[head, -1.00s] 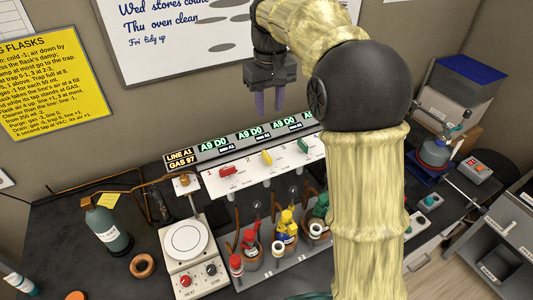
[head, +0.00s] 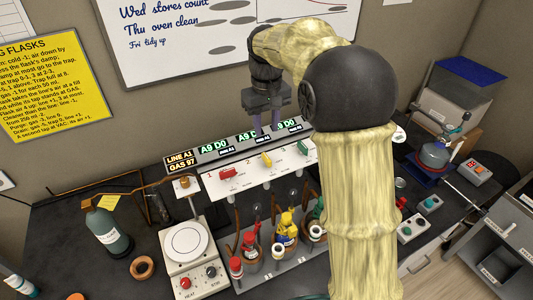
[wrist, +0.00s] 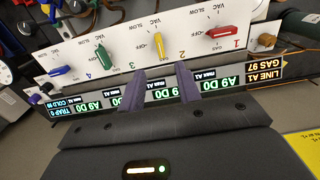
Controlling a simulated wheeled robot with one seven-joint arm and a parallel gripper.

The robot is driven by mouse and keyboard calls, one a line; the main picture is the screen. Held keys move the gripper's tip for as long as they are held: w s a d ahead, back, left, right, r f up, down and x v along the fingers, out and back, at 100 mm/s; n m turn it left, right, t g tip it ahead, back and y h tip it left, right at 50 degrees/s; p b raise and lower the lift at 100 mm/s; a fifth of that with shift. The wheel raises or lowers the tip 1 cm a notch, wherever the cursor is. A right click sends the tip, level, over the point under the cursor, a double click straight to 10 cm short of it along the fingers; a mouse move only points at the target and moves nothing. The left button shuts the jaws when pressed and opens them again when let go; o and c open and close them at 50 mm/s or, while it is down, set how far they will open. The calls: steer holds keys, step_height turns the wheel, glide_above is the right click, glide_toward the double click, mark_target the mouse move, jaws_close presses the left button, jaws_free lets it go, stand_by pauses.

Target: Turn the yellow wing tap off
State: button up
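The yellow wing tap (head: 266,159) is on the white sloped panel (head: 245,172), between the red tap (head: 227,173) and the green tap (head: 303,147). In the wrist view the yellow tap (wrist: 159,46) is beside the number 2, its handle lying roughly up-down in the picture. Markings VAC, SLOW, OFF and GAS ring it; I cannot tell surely which its handle points at. My gripper (head: 266,119) is above and behind the panel's display strip. In the wrist view my gripper's fingers (wrist: 161,88) are apart and empty, short of the yellow tap and not touching it.
The lit display strip (wrist: 160,95) runs along the panel edge under my fingers. The red tap (wrist: 225,32), green tap (wrist: 101,56) and blue tap (wrist: 60,71) stand beside the yellow one. Flasks with coloured tops (head: 285,225) stand below the panel. A hotplate (head: 187,243) is at left.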

mark_target(267, 157)
step_height(267, 157, down, 11)
steer(key=shift+r+p, duration=0.1)
steer(key=shift+p, duration=0.7)
jaws_close()
